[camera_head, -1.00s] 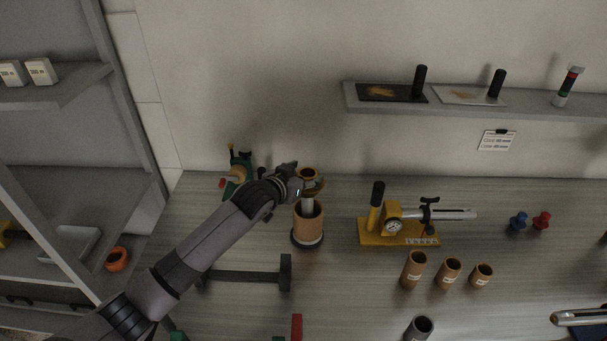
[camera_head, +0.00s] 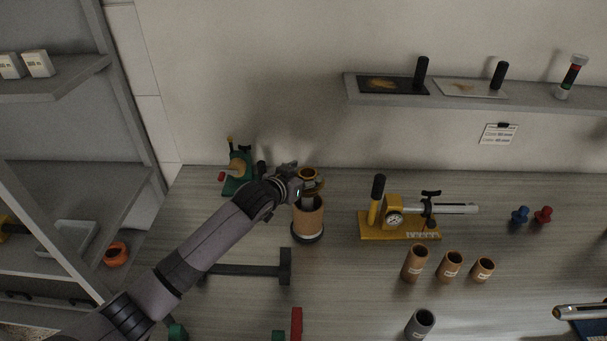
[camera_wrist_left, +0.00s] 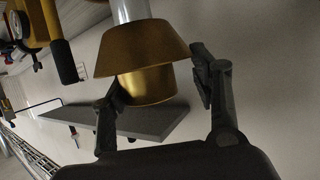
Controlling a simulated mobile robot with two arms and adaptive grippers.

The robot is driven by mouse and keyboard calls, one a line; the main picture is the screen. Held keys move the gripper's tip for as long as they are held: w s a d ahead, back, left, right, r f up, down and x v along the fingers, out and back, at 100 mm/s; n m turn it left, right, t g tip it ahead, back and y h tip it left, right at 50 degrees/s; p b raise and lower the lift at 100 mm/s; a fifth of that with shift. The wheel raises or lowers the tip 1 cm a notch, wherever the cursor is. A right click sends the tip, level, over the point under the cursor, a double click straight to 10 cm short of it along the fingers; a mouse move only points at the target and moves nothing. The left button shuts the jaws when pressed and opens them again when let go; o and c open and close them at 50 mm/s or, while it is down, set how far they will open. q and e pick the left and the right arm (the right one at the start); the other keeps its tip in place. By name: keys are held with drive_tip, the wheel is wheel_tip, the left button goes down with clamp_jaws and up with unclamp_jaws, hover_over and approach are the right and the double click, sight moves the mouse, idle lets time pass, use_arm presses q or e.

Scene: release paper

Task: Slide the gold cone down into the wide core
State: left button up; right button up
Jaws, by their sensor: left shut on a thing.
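The gold cone (camera_head: 312,180) is in my left gripper (camera_head: 300,180), just above the wide core. In the left wrist view the cone (camera_wrist_left: 142,48) is between the two fingers (camera_wrist_left: 160,95), with a silver shaft (camera_wrist_left: 131,10) on its far side. The wide core (camera_head: 308,222) is a brown cardboard tube standing upright on a dark round base. The shaft reaches down to the core's open top; its lower end is hidden, so I cannot tell how deep it goes. The cone itself is above the rim.
A yellow press with a gauge (camera_head: 395,220) stands right of the core. Several smaller tubes, including a brown one (camera_head: 414,263), stand in front of it. A dark bar stand (camera_head: 284,266) is front left of the core. A green device (camera_head: 238,172) is behind my left arm.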

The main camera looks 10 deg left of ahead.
use_arm(q)
drive_tip(key=shift+f+b, duration=0.55)
drive_tip(key=shift+f, duration=0.5)
drive_tip(key=shift+f+b, duration=1.15)
drive_tip(key=shift+f, duration=0.85)
drive_tip(key=o, duration=1.3)
drive_tip(key=shift+f, duration=0.1)
drive_tip(key=v, duration=1.2)
